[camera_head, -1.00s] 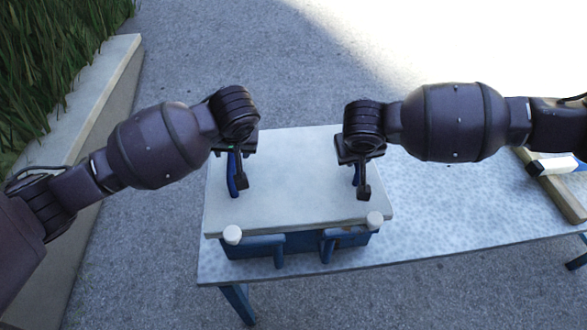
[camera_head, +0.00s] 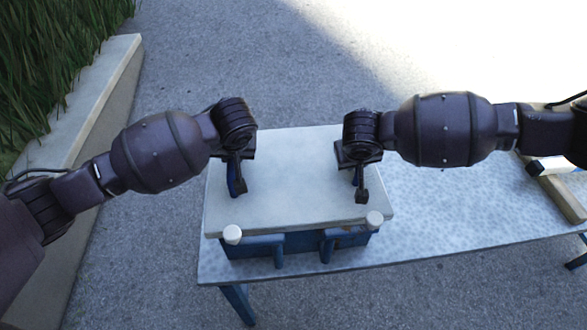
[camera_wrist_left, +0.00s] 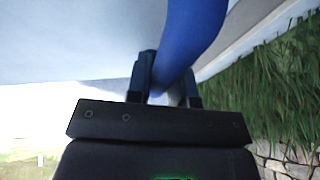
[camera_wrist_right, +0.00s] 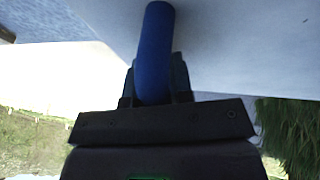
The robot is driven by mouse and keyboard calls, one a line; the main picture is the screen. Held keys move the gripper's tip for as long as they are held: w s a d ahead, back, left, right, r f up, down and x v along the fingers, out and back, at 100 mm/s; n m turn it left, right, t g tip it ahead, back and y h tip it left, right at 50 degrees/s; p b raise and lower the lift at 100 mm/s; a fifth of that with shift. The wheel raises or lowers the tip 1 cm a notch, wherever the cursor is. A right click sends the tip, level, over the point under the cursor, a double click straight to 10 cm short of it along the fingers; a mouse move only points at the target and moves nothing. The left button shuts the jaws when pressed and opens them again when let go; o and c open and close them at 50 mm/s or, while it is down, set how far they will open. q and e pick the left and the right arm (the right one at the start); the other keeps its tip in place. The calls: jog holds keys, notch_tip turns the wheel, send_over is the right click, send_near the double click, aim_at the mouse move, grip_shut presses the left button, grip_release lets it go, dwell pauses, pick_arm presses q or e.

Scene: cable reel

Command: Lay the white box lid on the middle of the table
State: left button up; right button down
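The white box lid (camera_head: 300,195) lies flat on a blue box (camera_head: 300,246) at the table's left end. Two blue handles stand on the lid. My left gripper (camera_head: 238,187) is shut on the left handle, which shows between its fingers in the left wrist view (camera_wrist_left: 180,45). My right gripper (camera_head: 361,193) is shut on the right handle, seen between its fingers in the right wrist view (camera_wrist_right: 154,50). In the head view the grippers hide much of the handles.
The grey table (camera_head: 470,200) is clear to the right of the box. A wooden beam with a white block (camera_head: 552,165) lies at its right end. White knobs (camera_head: 232,234) sit at the box's front corners. A low wall (camera_head: 95,110) with grass runs on the left.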

pick_arm(q)
jog(key=shift+r, duration=0.15)
grip_shut()
pick_arm(e)
jog(key=shift+w+r, duration=0.1)
jog(key=shift+r, duration=0.05)
